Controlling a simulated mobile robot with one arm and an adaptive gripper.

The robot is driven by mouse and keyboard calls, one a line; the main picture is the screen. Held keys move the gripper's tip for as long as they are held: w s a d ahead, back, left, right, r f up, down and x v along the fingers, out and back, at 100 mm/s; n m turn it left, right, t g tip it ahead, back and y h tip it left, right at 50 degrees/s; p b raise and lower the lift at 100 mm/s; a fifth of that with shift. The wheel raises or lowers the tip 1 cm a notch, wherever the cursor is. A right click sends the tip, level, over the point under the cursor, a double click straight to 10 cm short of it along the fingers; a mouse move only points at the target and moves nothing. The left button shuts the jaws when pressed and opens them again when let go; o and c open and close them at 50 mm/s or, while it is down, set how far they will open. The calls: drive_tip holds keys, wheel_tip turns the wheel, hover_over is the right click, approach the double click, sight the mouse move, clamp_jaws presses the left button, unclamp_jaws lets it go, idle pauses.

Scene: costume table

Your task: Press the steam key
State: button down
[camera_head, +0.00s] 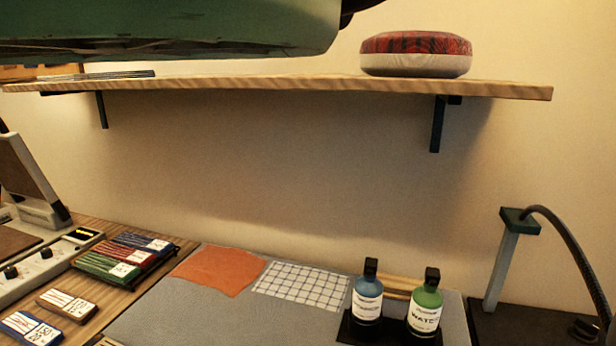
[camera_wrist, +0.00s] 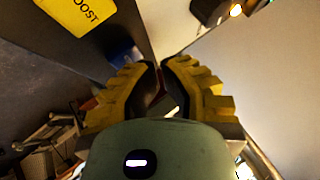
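I cannot make out a key marked steam in either view. A yellow label (camera_wrist: 80,12) reading "OOST", cut off by the frame edge, shows at upper left there. The gripper's fingers do not show in the head view.
A wooden shelf (camera_head: 250,83) holds a round red-patterned object (camera_head: 416,54). Below are colored packets (camera_head: 125,254), orange cloth (camera_head: 219,270), checked cloth (camera_head: 301,284), a blue bottle (camera_head: 367,298), a green bottle (camera_head: 425,308) and a stand (camera_head: 502,262) with a dark hose (camera_head: 580,255).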

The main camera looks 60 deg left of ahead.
drive_tip(key=shift+f, duration=0.35)
drive_tip(key=shift+r, duration=0.1)
idle(0.3)
drive_tip(key=shift+r+p, duration=0.3)
drive_tip(key=shift+r, duration=0.55)
wheel_tip(320, 180, up, 6)
drive_tip(key=p, duration=0.3)
idle(0.3)
